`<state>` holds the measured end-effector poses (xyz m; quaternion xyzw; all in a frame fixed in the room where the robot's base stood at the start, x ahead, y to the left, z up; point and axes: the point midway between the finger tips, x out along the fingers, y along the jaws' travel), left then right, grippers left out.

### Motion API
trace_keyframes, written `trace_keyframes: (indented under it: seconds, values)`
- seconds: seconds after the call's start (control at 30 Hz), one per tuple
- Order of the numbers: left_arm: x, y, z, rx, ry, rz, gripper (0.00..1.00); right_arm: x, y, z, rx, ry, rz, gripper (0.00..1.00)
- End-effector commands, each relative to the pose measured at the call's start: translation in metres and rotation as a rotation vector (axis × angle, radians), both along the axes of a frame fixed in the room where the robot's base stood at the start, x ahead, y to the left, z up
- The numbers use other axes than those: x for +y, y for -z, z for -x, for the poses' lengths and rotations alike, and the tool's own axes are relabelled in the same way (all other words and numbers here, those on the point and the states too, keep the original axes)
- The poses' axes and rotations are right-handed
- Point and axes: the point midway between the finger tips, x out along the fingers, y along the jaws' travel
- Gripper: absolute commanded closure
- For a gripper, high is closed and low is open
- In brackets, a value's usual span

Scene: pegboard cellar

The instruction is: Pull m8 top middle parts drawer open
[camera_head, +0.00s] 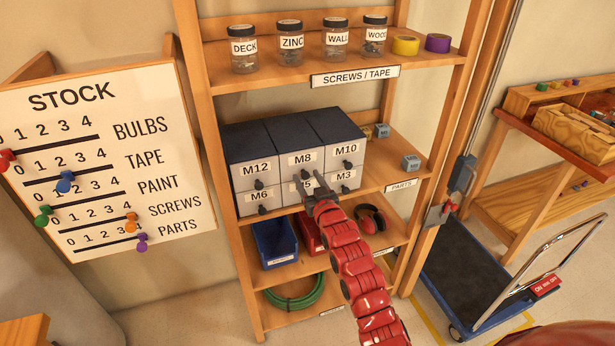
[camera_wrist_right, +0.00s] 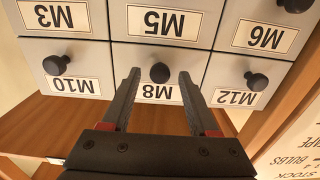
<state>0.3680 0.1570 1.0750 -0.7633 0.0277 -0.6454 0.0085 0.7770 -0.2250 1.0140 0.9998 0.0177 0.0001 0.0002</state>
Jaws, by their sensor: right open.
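The M8 drawer (camera_head: 302,160) is the top middle one of a grey parts cabinet with a dark top. Its front looks flush with its neighbours, M12 (camera_head: 257,168) and M10 (camera_head: 346,150). In the right wrist view, which is upside down, the M8 front (camera_wrist_right: 133,58) and its black round knob (camera_wrist_right: 159,72) show. My right gripper (camera_head: 312,188) is open in front of the cabinet, with M5 partly hidden behind it. In the wrist view its fingertips (camera_wrist_right: 160,76) lie on either side of the M8 knob; I cannot tell whether they touch it. My left gripper is out of view.
The M5, M6 (camera_head: 259,195) and M3 (camera_head: 344,176) drawers sit below. The shelf above holds jars (camera_head: 290,42) and tape rolls. Below are a blue bin (camera_head: 276,243) and red earmuffs (camera_head: 371,218). A wooden upright (camera_head: 440,140) stands right; a cart (camera_head: 480,280) beyond.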

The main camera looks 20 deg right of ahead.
Motion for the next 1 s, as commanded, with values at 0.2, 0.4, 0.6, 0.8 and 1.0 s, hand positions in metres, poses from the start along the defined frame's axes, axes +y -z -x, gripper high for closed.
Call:
trace_keyframes:
  seconds: [0.2, 0.4, 0.6, 0.8, 1.0]
  values:
    - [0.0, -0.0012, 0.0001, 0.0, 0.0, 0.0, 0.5, -0.0008, 0.0015, -0.0061, 0.002, 0.002, 0.0, 0.4]
    - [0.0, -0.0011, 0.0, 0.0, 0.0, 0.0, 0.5, -0.0006, 0.0012, -0.006, 0.001, 0.002, 0.0, 0.4]
    - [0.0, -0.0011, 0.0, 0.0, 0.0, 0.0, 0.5, -0.0006, 0.001, -0.0059, 0.001, 0.002, 0.0, 0.76]
    - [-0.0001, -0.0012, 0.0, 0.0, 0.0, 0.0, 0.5, -0.0006, 0.0009, -0.0059, 0.001, 0.002, 0.0, 1.0]
    - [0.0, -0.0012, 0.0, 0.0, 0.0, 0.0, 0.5, -0.0006, 0.0007, -0.0059, 0.0, 0.002, 0.0, 1.0]
